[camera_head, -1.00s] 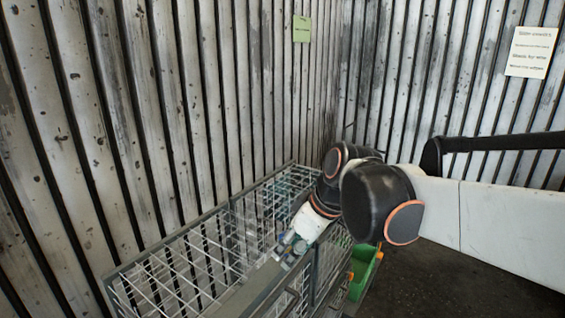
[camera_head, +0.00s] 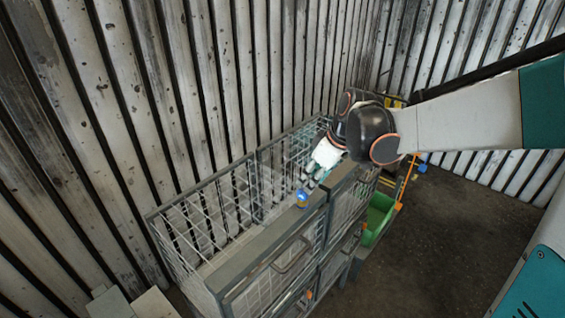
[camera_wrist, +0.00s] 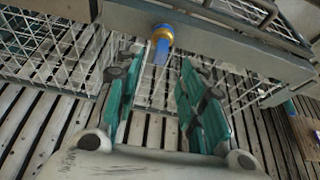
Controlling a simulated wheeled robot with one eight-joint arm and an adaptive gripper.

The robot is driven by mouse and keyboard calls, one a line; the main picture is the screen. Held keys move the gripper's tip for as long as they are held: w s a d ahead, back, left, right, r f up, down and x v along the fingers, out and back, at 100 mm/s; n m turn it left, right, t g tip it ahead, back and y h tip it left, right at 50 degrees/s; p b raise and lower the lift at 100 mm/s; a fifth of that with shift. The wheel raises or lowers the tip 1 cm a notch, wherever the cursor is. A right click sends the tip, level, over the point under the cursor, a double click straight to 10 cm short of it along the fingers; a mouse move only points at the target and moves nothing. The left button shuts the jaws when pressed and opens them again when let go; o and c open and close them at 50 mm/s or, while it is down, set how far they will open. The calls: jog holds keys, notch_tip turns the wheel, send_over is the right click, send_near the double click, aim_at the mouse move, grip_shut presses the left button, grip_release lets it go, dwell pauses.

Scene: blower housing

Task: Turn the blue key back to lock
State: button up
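The blue key (camera_wrist: 161,52) shows in the wrist view near the top middle, sticking out of a round yellow lock (camera_wrist: 162,32) on a grey bar of the cage. In the head view the key (camera_head: 301,196) is a small blue spot on the cage's top rail. My gripper (camera_wrist: 158,76) is open, its two teal fingers spread to either side below the key in the wrist view. I cannot tell whether either finger touches the key. In the head view my gripper (camera_head: 312,178) is just above and right of the key, partly hidden by my wrist.
The wire cage (camera_head: 232,262) with grey frames runs along the slatted metal wall (camera_head: 180,90). A green bin (camera_head: 378,216) stands at its right side. Dark floor (camera_head: 450,215) is open to the right.

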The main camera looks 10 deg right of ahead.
aim_at(303, 189)
jog(key=x, duration=0.7)
jog(key=shift+f, duration=0.2)
jog(key=shift+c, duration=0.6)
grip_shut()
jog(key=shift+w, duration=0.1)
jog(key=n+g+y+b, duration=0.1)
jog(key=n, duration=0.2)
jog(key=shift+f, duration=0.1)
jog(key=shift+n+g, duration=0.3)
jog(key=shift+n, duration=0.6)
